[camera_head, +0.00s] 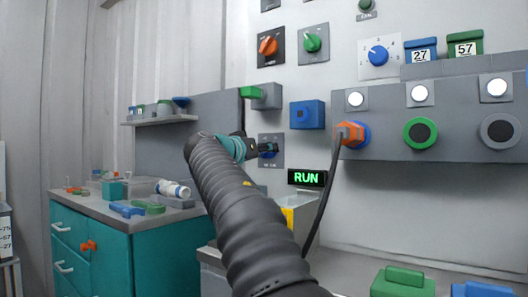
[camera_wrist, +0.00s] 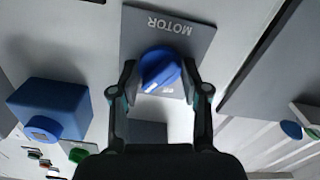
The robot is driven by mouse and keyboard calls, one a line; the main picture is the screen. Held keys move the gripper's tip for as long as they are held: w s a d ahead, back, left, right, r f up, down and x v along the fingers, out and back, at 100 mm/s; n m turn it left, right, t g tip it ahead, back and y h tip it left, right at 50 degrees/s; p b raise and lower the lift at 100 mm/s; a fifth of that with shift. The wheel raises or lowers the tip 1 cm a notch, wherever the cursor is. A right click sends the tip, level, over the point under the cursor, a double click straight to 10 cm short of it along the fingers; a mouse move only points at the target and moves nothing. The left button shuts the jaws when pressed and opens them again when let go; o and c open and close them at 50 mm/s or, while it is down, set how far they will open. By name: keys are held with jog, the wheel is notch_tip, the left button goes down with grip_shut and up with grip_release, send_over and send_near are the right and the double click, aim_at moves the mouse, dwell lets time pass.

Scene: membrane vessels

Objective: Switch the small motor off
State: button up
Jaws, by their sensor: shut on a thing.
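In the wrist view, a blue rotary knob (camera_wrist: 160,68) sits on a grey plate labelled MOTOR (camera_wrist: 172,24), which appears upside down. My gripper (camera_wrist: 160,88) has one finger on each side of the knob and is shut on it. A pale mark shows on the knob near the plate's lower lettering, which is too small to read. In the head view, my gripper (camera_head: 262,149) reaches the motor plate (camera_head: 277,142) on the wall and mostly hides the knob. A display (camera_head: 307,178) below and to the right of the plate reads RUN in green.
A blue box with a button (camera_head: 307,114) is just right of the plate. A green-ended grey box (camera_head: 266,96) is above it. An orange plug (camera_head: 350,133) with a hanging black cable (camera_head: 322,205) is further right. A teal cabinet (camera_head: 90,250) stands at left.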

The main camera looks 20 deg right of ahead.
jog(key=shift+r+n, duration=0.1)
jog(key=shift+n, duration=0.2)
jog(key=n+p, duration=0.5)
jog(key=n, duration=0.6)
jog(key=shift+n+p, duration=0.3)
dwell(0.5)
jog(key=o, duration=1.1)
jog(key=shift+w, duration=0.1)
jog(key=shift+o, duration=0.2)
